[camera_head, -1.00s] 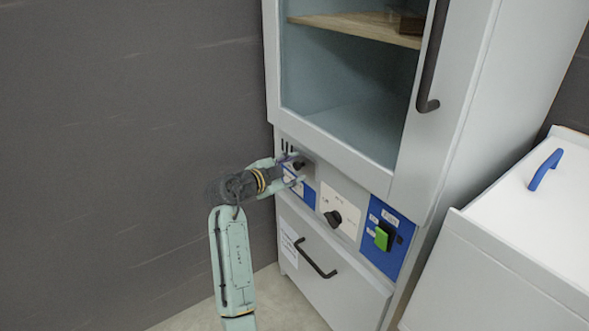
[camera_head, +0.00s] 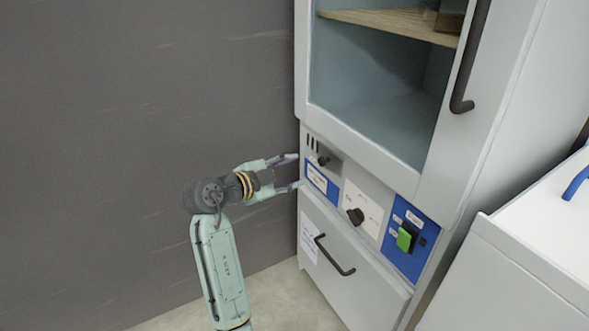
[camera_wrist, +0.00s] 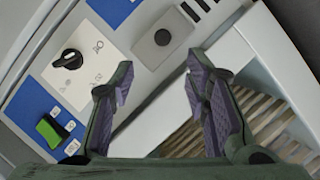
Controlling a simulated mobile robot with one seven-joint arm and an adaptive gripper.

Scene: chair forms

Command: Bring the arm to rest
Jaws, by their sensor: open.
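My gripper (camera_head: 297,171) is open and empty in the head view, its two fingers pointing right toward the cabinet's left control panel. The fingertips lie close to the panel's left edge; I cannot tell whether they touch it. My arm reaches up from the bottom of the view and bends toward the cabinet. In the wrist view my gripper (camera_wrist: 158,85) shows two purple-padded fingers spread apart with nothing between them. The left black knob (camera_head: 322,160) of the panel is just right of the fingertips; a dark round knob (camera_wrist: 162,37) shows beyond them in the wrist view.
The grey cabinet (camera_head: 447,185) has a middle knob (camera_head: 355,216), a green switch (camera_head: 405,237) and a drawer handle (camera_head: 335,256). A tall black door handle (camera_head: 470,60) sticks out above. A white box (camera_head: 530,240) stands at right. Free room lies left, before the dark wall (camera_head: 100,130).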

